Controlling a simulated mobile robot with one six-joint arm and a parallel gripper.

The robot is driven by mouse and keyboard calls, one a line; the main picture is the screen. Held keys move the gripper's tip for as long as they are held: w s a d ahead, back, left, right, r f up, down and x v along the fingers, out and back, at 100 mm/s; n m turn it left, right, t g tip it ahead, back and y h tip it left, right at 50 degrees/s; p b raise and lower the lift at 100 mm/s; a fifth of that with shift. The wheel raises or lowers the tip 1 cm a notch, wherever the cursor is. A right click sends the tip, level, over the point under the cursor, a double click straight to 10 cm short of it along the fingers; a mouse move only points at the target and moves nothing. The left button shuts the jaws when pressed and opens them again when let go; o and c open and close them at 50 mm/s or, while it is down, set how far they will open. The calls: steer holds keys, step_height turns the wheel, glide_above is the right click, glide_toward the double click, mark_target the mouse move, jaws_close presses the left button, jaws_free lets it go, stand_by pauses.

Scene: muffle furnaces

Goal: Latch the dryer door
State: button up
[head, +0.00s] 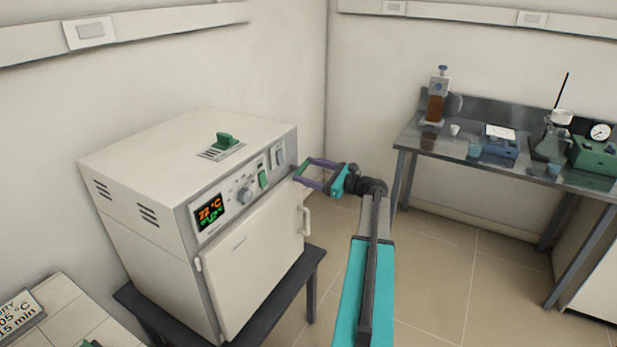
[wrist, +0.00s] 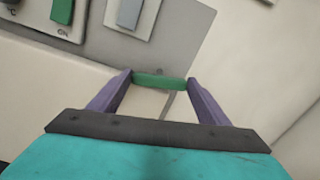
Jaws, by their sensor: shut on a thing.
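The dryer (head: 160,190) is a white box oven on a dark stand at the left of the head view. Its door (head: 255,255) is white, with a white handle (head: 306,221) at the right edge, and looks closed against the body. My gripper (head: 303,170) is at the upper right corner of the door, below the control panel. In the wrist view its purple fingers (wrist: 160,81) are shut on a green bar (wrist: 160,83) that spans between the fingertips; it looks like the latch grip. How the bar joins the dryer is mostly hidden.
The control panel (head: 236,193) has a lit display, a knob and switches above the door. A green vent knob (head: 224,140) sits on top. A metal bench (head: 410,133) with lab apparatus stands at the right. Floor (head: 440,270) between is clear.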

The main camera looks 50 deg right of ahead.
steer(key=n+b, duration=0.4)
steer(key=b, duration=0.1)
steer(key=shift+a+f+b, duration=0.1)
steer(key=shift+f+b, duration=0.25)
steer(key=n+b, duration=0.8)
steer(key=b, duration=0.2)
steer(key=shift+a+f, duration=0.1)
steer(key=shift+f, duration=0.05)
steer(key=n+b, duration=0.3)
steer(key=shift+r+n, duration=0.2)
steer(key=shift+n, duration=0.1)
steer(key=o, duration=1.1)
steer(key=shift+c, duration=0.2)
steer(key=shift+s+r, duration=0.1)
steer(key=v, duration=1.3)
steer(key=shift+s+b, duration=0.4)
